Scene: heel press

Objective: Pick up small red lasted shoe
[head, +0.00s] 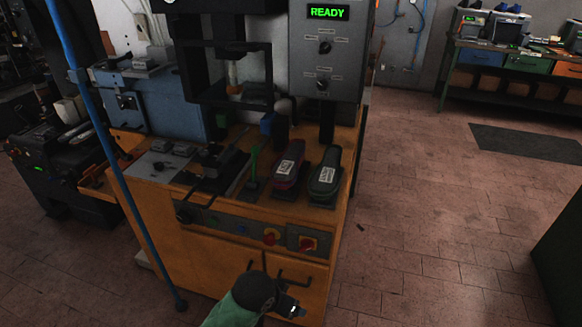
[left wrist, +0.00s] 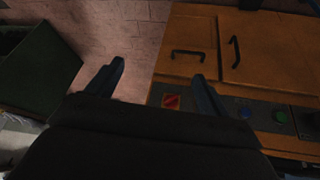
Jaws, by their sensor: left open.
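The dark red lasted shoe (head: 286,178) rests on top of the orange cabinet, in front of the press column, with a white label on its upper side. A dark green shoe (head: 324,179) with a pale label sits just right of it, close beside it. My left gripper (head: 291,306) is low in front of the cabinet, below and apart from the shoes. In the left wrist view its two fingers (left wrist: 158,74) are spread and empty, toward the cabinet front and floor. Neither shoe shows in the left wrist view. My right gripper is out of view.
The orange cabinet (head: 205,262) has a front panel with red switches (head: 308,243) and black handles (left wrist: 187,53). The press's control box (head: 325,48) reads READY above the shoes. A blue pole (head: 130,195) stands at the left. Open tiled floor (head: 430,215) lies to the right.

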